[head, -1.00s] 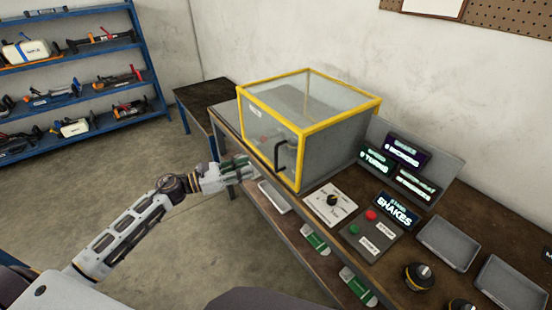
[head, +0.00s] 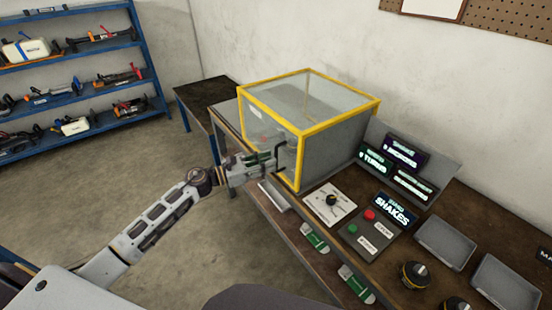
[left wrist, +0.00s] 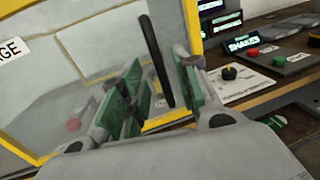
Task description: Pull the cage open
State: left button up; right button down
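The cage (head: 335,125) is a box with yellow edges and clear panels, standing on the workbench; its front door looks shut. A black bar handle (head: 281,151) is on the door's right side. It also shows in the left wrist view as a dark upright bar (left wrist: 157,60). My left gripper (head: 268,160) is at the handle. In the left wrist view its green-padded fingers (left wrist: 160,95) are apart, with the bar between them. I cannot tell whether a pad touches the bar. My right gripper is not in view.
The workbench holds a dial panel (head: 331,203), a button box (head: 369,233), lit signs (head: 396,207) and grey trays (head: 445,243) right of the cage. A blue shelf (head: 75,75) stands at the back left. The floor left of the bench is clear.

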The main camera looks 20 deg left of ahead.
pick_arm(q)
jog(key=x, duration=0.3)
jog(key=shift+w+d+p, duration=0.15)
jog(key=shift+d+p, duration=0.05)
jog(key=shift+p, duration=0.2)
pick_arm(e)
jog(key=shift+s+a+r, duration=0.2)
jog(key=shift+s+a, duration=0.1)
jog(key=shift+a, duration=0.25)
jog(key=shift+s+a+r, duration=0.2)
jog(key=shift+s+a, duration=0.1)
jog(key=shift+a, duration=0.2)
pick_arm(q)
jog(key=shift+c, duration=0.5)
grip_shut()
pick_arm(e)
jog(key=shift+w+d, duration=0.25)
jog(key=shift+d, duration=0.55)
